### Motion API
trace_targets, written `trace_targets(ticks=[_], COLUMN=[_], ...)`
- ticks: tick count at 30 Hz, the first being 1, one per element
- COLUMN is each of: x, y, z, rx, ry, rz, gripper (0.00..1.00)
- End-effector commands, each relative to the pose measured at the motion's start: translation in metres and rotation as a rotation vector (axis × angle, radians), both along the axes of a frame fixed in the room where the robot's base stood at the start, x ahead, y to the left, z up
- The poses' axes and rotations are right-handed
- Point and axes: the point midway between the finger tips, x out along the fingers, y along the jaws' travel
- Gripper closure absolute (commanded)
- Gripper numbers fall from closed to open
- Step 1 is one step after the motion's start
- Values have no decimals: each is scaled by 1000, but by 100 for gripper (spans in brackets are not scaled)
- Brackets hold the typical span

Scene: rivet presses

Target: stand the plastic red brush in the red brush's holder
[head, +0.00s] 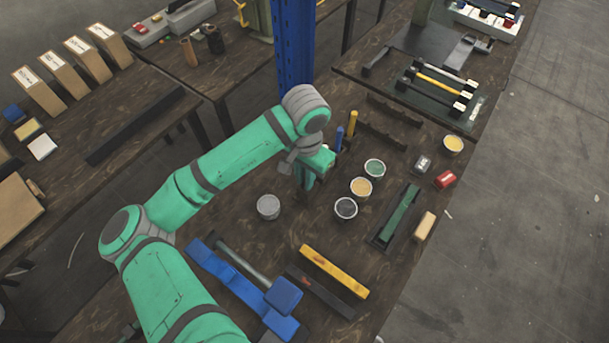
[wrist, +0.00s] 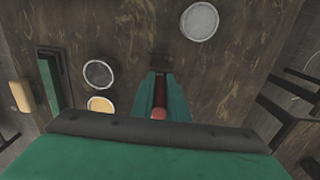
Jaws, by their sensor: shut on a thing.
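My gripper (head: 309,184) is over the dark wooden table, between the grey pot and the yellow pot. In the wrist view, its two green fingers (wrist: 160,90) are shut on the red brush (wrist: 159,113), whose rounded reddish end and dark red shaft show between them. A small dark block (wrist: 160,62) shows just beyond the fingertips; I cannot tell whether it is the brush's lower end or a holder. In the head view the brush is hidden by the gripper. A yellow stick (head: 352,122) and a blue stick (head: 339,137) stand upright behind the gripper. I cannot make out which holder is the red brush's.
Grey (head: 268,207), black (head: 346,208), yellow (head: 361,187) and green (head: 375,168) pots stand around the gripper. A tray with a green strip (head: 400,215) lies at right. A yellow bar (head: 335,270) and blue mallet (head: 285,295) lie in front. A blue post (head: 293,50) rises behind.

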Motion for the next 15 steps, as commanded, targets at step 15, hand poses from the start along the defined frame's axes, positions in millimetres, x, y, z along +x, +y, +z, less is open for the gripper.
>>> trace_targets(ticks=[15], x=[0], y=[0], z=[-1], rx=[0], ry=[0], rz=[0], gripper=[65])
